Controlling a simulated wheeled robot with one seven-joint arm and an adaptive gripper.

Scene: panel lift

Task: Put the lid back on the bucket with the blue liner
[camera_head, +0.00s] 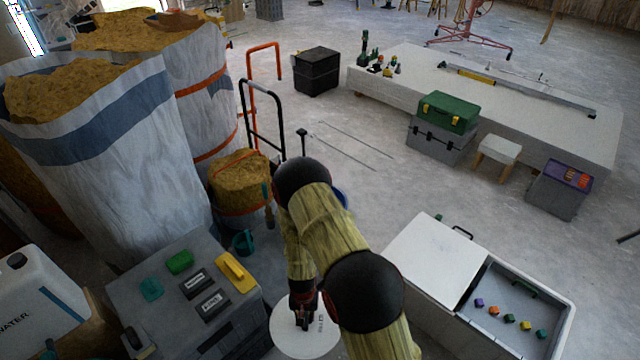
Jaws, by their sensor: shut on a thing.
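A round white lid (285,335) with small dark lettering shows at the bottom centre. My gripper (302,318) is above its middle and shut on it; the grip itself is small and partly hidden by my arm. I cannot tell what is beneath the lid or whether it rests on anything. A blue edge (343,198) shows behind my arm, near the picture's centre. It may be the blue liner of the bucket, but my arm hides most of it.
A grey case (150,315) with tools and labelled blocks stands left of the lid. A white-lidded chest (432,262) with a grey tray stands to the right. Large filled sacks (110,150) and a black hand-cart frame (281,125) are at left.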

